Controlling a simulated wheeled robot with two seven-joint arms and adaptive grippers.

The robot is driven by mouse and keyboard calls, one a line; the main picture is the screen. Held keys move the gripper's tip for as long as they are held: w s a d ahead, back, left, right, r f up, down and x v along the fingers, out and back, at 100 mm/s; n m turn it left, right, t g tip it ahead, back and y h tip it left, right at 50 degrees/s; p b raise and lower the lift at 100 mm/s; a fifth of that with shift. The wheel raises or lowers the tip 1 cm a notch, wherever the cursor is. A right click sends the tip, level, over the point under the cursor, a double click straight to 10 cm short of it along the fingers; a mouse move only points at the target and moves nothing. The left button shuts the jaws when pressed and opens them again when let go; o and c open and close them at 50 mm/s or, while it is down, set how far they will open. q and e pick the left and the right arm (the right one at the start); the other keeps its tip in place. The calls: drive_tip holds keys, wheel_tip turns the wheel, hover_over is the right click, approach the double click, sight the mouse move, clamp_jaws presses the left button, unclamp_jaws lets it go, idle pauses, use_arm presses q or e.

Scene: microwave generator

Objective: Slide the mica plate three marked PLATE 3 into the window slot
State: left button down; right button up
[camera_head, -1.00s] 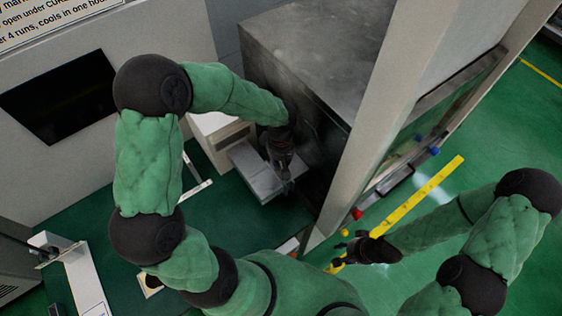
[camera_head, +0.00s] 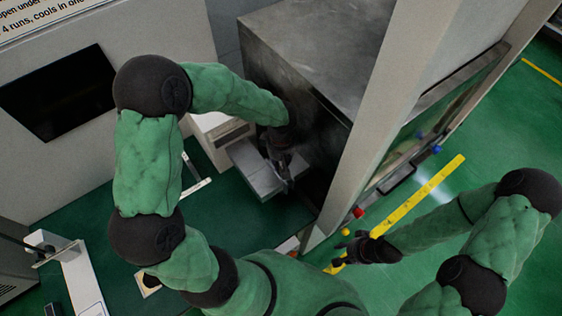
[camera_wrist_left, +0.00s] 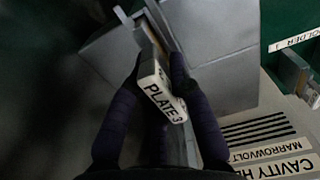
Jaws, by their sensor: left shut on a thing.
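The mica plate marked PLATE 3 (camera_wrist_left: 163,92) shows in the left wrist view, held between the two dark fingers of my left gripper (camera_wrist_left: 155,85). The label faces the camera. The plate's far end is at a narrow gap between grey metal blocks (camera_wrist_left: 215,35), which may be the window slot; I cannot tell how far in it is. In the head view my left gripper (camera_head: 283,172) is beside the dark cabinet face, over the grey block (camera_head: 258,178); the plate is too small to make out there. My right gripper (camera_head: 345,254) is near the yellow strip; its fingers are unclear.
A large dark metal cabinet (camera_head: 310,45) stands close right of my left gripper, with a pale post (camera_head: 375,110) beside it. Labels reading HOLDER 1 (camera_wrist_left: 295,40) and CAVITY (camera_wrist_left: 285,168) show in the wrist view. A yellow strip (camera_head: 425,193) crosses near my right arm.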

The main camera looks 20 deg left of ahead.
use_arm(q)
drive_tip(key=c, duration=1.1)
unclamp_jaws()
wheel_tip(320, 180, up, 12)
